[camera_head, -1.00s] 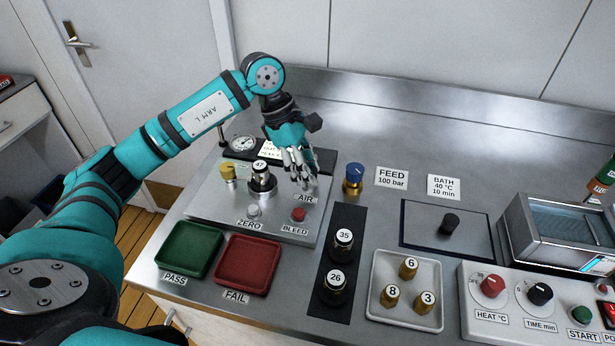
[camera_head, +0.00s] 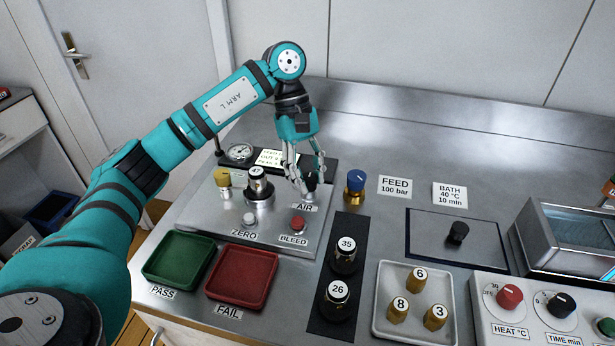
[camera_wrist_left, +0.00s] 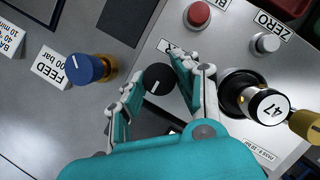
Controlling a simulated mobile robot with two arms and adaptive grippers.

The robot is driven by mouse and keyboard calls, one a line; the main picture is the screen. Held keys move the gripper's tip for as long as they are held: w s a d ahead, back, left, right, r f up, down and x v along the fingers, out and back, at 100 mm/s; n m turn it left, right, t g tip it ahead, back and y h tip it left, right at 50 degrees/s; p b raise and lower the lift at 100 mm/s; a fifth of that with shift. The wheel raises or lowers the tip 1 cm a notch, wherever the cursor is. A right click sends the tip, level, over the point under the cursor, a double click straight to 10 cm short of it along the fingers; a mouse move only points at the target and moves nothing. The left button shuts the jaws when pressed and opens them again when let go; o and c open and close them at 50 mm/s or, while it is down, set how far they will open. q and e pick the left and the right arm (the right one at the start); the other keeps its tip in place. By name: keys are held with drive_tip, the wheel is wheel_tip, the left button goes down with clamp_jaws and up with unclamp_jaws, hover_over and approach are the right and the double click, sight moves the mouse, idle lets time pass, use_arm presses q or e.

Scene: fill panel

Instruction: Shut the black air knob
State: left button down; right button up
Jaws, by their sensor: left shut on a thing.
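The black air knob (camera_wrist_left: 159,78) is on the steel fill panel behind the AIR label (camera_head: 305,208). In the left wrist view it is round, with a white line on its top. In the head view the fingers hide most of it. My left gripper (camera_head: 309,188) points down at the knob and is shut on it. In the left wrist view one finger of my left gripper (camera_wrist_left: 152,80) is on each side of the knob. My right gripper is in neither view.
The blue FEED knob (camera_head: 355,186) stands close by on the right. The cylinder marked 47 (camera_head: 258,187) stands upright to the left. The red BLEED button (camera_head: 298,223) and white ZERO button (camera_head: 250,218) are in front. A dial gauge (camera_head: 240,153) is behind.

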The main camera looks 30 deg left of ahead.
use_arm(q)
drive_tip(key=shift+r, duration=0.1)
idle(0.4)
drive_tip(key=c, duration=1)
unclamp_jaws()
drive_tip(key=shift+o, duration=0.2)
drive_tip(key=v, duration=1.2)
drive_tip(key=shift+d, duration=0.1)
